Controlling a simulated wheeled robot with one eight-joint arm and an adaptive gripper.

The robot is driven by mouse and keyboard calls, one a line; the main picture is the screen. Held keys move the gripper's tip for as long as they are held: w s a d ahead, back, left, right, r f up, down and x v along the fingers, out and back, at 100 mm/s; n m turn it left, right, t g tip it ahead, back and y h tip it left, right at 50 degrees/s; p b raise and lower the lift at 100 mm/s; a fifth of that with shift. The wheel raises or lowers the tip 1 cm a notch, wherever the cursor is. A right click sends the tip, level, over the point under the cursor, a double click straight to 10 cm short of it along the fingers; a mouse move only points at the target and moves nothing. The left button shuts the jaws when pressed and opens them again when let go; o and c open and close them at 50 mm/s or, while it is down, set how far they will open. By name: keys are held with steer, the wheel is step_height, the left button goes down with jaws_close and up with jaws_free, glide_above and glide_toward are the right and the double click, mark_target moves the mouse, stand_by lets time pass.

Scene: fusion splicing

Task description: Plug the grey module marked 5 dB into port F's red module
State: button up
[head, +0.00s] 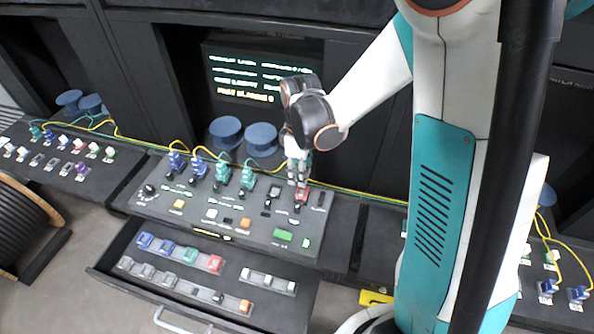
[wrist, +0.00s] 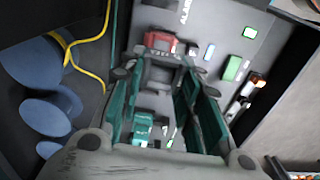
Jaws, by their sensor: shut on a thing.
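My gripper (head: 298,180) is at the right part of the sloped console, directly over the red module (head: 302,194) in the port there. In the wrist view its two teal-and-black fingers (wrist: 157,75) are closed around a small grey block (wrist: 159,74), which I take to be the grey module. Its marking cannot be read. The red module (wrist: 163,41) shows just beyond the fingertips, close to the grey block. I cannot tell whether the two touch. In the head view the gripper hides most of the held module.
The console (head: 140,205) carries blue and teal plugs with yellow cables to the left of my gripper. An open drawer (head: 110,262) below holds rows of coloured and grey modules. A lit screen (head: 245,78) stands behind.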

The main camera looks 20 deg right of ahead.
steer(key=b, duration=0.3)
glide_above(300, 192)
steer(key=shift+w+f, duration=0.15)
steer(key=shift+f, duration=1.95)
steer(key=shift+b, duration=0.55)
steer(key=shift+f+b, duration=0.5)
steer(key=shift+f, duration=0.05)
steer(key=o, duration=1)
steer(key=shift+c, duration=0.2)
step_height(300, 192, up, 12)
steer(key=shift+r, duration=0.1)
